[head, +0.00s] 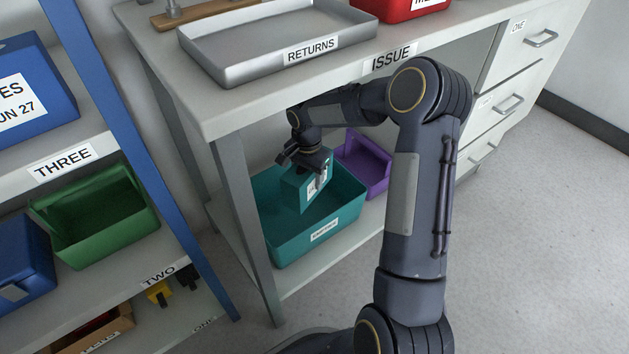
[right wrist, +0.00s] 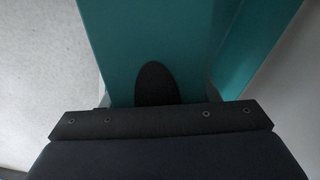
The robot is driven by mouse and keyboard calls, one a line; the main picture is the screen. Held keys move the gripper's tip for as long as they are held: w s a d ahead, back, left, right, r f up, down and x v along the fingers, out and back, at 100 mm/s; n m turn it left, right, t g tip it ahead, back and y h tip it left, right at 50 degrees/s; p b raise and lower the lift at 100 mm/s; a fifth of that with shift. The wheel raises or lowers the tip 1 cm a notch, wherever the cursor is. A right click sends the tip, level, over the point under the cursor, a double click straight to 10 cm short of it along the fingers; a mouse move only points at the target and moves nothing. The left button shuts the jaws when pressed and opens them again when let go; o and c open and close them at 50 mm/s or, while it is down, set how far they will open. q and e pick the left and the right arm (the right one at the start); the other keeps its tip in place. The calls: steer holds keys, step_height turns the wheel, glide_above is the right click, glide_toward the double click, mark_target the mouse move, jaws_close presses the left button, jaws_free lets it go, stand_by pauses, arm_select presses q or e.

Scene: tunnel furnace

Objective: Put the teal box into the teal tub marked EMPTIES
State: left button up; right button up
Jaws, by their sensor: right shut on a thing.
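The teal box (head: 296,190) has a white label on its side and hangs upright from my right gripper (head: 311,168), which is shut on it. The box is over the teal tub (head: 349,215) marked EMPTIES, and its lower part appears within the tub's opening. I cannot tell whether it touches the tub's floor. The tub stands on the lower shelf of the bench. In the right wrist view, the teal box (right wrist: 110,40) fills the upper middle, with one dark fingertip (right wrist: 156,84) against it. My left gripper is not in view.
A purple bin (head: 376,180) stands right behind the tub. Above is the bench top with a grey RETURNS tray (head: 225,72) and a red container (head: 390,8). A bench leg (head: 247,220) and a blue rack post (head: 130,140) stand to the left. A green bin (head: 100,220) sits on the rack.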

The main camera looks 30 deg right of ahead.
steer(key=shift+w, duration=0.55)
steer(key=shift+f+b, duration=2.5)
steer(key=shift+f, duration=6.6)
steer(key=o, duration=1.1)
steer(key=shift+c, duration=0.2)
